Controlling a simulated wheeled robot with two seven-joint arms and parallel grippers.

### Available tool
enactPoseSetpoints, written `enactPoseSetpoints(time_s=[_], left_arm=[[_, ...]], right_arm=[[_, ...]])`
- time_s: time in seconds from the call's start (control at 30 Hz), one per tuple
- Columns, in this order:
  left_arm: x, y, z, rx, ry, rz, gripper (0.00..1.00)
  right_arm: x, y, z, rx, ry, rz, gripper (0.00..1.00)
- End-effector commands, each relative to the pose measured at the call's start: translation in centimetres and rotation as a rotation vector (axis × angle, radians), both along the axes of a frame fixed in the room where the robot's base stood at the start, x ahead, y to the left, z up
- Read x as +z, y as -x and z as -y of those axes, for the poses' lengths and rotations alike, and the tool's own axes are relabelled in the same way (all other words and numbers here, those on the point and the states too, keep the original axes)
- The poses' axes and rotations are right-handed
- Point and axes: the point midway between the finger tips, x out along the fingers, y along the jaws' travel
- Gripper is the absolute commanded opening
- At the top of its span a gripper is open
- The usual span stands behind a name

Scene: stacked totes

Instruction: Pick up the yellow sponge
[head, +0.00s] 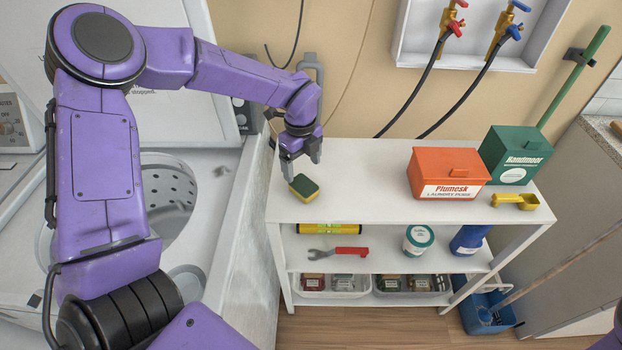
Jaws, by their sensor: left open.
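The yellow sponge (304,188), with a dark green top, lies on the left part of the white shelf unit's top board (358,195), near its front edge. My left gripper (302,164) is above and just behind the sponge, pointing down. Its two grey fingers are apart with nothing seen between them. The fingertips appear close to the sponge, but I cannot tell the exact gap. My right gripper is not in the picture.
An orange box (447,174), a green box (513,155) and a yellow scoop (515,201) stand on the right of the top board. Its middle is clear. An open washing machine (225,215) is at left. Lower shelves hold a wrench (338,253) and tubs.

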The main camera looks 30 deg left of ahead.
Motion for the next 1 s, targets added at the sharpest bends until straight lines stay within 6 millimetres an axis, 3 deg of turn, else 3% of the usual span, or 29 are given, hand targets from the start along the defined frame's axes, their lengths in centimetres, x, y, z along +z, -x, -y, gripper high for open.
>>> enactPoseSetpoints(time_s=[0.4, 0.67, 0.7, 0.87, 1.0], left_arm=[[-6.6, -0.8, 0.5, 0.001, -0.003, -0.014, 0.85], [-7.5, -0.8, 0.6, 0.001, -0.001, -0.01, 0.85], [-7.5, -0.8, 0.6, 0.001, -0.001, -0.01, 0.82], [-7.5, -0.8, 0.6, 0.001, -0.002, -0.01, 0.3], [-7.5, -0.8, 0.6, 0.001, -0.002, -0.009, 0.26]], right_arm=[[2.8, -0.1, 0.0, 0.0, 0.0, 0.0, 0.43], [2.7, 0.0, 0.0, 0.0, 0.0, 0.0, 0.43], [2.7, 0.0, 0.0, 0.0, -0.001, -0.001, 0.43], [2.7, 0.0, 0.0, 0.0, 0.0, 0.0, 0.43], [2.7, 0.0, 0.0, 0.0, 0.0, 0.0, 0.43]])
